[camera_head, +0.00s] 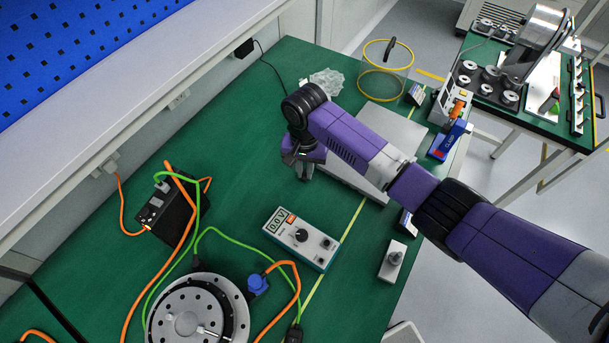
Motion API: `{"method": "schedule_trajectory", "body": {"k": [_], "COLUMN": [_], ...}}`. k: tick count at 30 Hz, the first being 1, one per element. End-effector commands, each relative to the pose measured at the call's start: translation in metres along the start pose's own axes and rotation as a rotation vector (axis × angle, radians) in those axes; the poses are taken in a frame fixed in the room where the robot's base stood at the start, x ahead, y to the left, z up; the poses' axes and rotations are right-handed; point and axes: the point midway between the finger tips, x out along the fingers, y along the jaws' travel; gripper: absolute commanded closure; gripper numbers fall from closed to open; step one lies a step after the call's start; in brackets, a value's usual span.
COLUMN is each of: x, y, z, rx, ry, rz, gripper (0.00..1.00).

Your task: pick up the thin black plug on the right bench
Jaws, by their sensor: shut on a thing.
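My gripper (300,168) hangs at the end of my purple arm, pointing down over the green bench (235,150) in the middle of the view. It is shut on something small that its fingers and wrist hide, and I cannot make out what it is. I cannot single out a thin black plug with certainty. A slim black piece (390,48) shows at the clear cylinder with yellow rims (384,72), behind my gripper. A second green bench (545,122) stands at the far right, with several metal parts and dark fixtures on it.
A grey plate (393,125) lies beneath my arm. A white meter (301,240), a black power box (165,215), orange and green cables, and a round metal flange (200,310) fill the front left. Clear crumpled plastic (327,82) lies behind my gripper. Bare bench shows left of my gripper.

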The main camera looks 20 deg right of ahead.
Motion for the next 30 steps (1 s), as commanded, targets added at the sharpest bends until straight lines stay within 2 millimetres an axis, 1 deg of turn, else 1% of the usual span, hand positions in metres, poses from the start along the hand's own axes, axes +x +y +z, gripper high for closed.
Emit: {"method": "schedule_trajectory", "body": {"k": [9, 13, 15, 17, 20, 23, 24, 30], "x": [-0.002, -0.010, -0.018, -0.028, -0.048, -0.076, -0.088, -0.142], "y": [0.000, -0.001, -0.001, -0.001, -0.002, -0.002, -0.002, -0.001], "z": [0.000, 0.000, 0.000, 0.000, -0.001, 0.000, -0.001, -0.001], "rx": [0.000, -0.001, -0.001, -0.001, -0.001, -0.002, -0.002, -0.002], "ry": [0.000, 0.001, 0.001, 0.002, 0.003, 0.004, 0.004, 0.003], "rz": [-0.001, -0.002, -0.002, -0.003, -0.004, -0.004, -0.005, -0.003], "gripper": [1.00, 1.00, 1.00, 1.00, 1.00, 1.00, 1.00, 1.00]}}
